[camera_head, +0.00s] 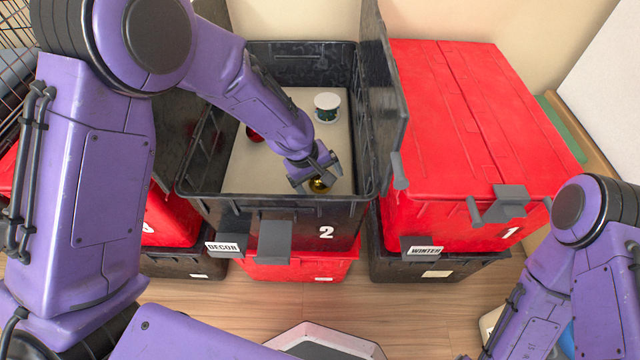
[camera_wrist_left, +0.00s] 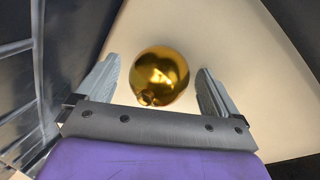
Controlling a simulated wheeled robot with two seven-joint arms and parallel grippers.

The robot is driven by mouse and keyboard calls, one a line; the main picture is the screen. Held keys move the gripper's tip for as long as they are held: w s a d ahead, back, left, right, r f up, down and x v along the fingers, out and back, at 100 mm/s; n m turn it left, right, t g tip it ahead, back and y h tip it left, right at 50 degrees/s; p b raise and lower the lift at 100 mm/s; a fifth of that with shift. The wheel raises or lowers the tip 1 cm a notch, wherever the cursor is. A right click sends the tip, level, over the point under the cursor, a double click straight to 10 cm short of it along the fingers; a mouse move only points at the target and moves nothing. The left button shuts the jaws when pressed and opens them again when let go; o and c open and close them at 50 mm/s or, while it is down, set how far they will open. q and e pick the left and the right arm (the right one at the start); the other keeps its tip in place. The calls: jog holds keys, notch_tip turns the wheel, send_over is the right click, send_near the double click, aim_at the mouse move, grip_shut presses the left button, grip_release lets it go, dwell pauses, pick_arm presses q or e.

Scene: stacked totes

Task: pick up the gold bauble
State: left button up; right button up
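The gold bauble (camera_head: 319,185) lies on the pale floor of the open black tote numbered 2 (camera_head: 290,207), near its front right part. In the left wrist view the shiny round bauble (camera_wrist_left: 159,75) sits between the two grey fingers, with a visible gap on each side. My left gripper (camera_head: 316,178) reaches down into the tote, right at the bauble and partly covering it in the head view. It is open in the left wrist view (camera_wrist_left: 157,85). My right arm shows at the lower right of the head view, but its gripper fingers are not visible.
A red bauble (camera_head: 254,134) and a white-capped green container (camera_head: 327,107) also lie in the tote. Its raised black lid (camera_head: 383,90) stands at the right. A closed red tote numbered 1 (camera_head: 470,120) is beside it. The tote walls surround my left gripper.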

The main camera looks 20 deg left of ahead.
pick_arm(q)
jog(key=c, duration=1.1)
jog(key=shift+r, duration=0.1)
